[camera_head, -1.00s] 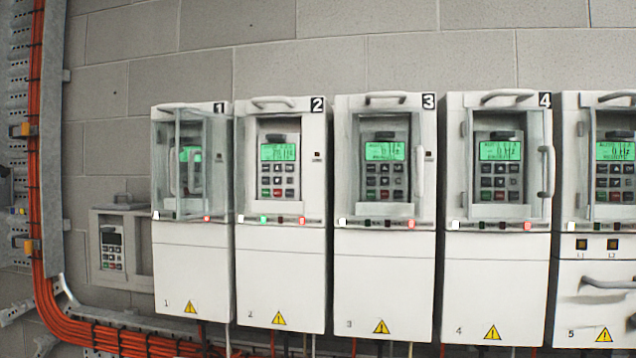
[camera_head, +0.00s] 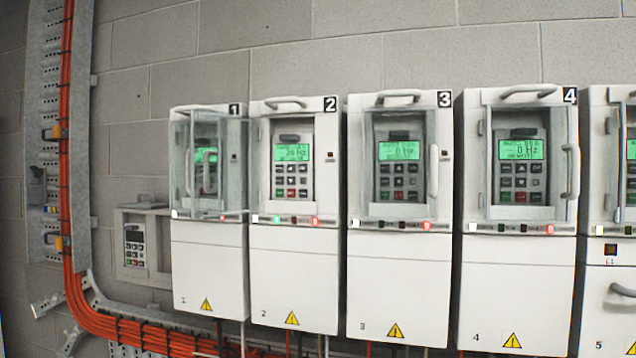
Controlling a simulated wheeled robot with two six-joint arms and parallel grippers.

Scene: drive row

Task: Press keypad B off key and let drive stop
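Several numbered white drives hang on the wall, each with a keypad and green display. I see no label B, so I cannot tell which keypad is B. Drive 2 (camera_head: 294,275) has a keypad (camera_head: 292,180); its display (camera_head: 292,152) seems to read about 26 Hz, and a green lamp (camera_head: 253,218) is lit. Drive 3 (camera_head: 398,290) and drive 4 (camera_head: 515,290) seem to show 0 Hz, with red lamps lit. Drive 1 (camera_head: 208,265) has a clear cover in front of its keypad. A small dark keypad (camera_head: 135,247) sits in a wall frame at left. Neither gripper is in view.
Orange cables (camera_head: 66,150) run down a metal tray (camera_head: 50,105) at left and bend under the drives. Drive 5 (camera_head: 607,290) is cut off at the right edge. Handles and clear covers stand out from the drive fronts.

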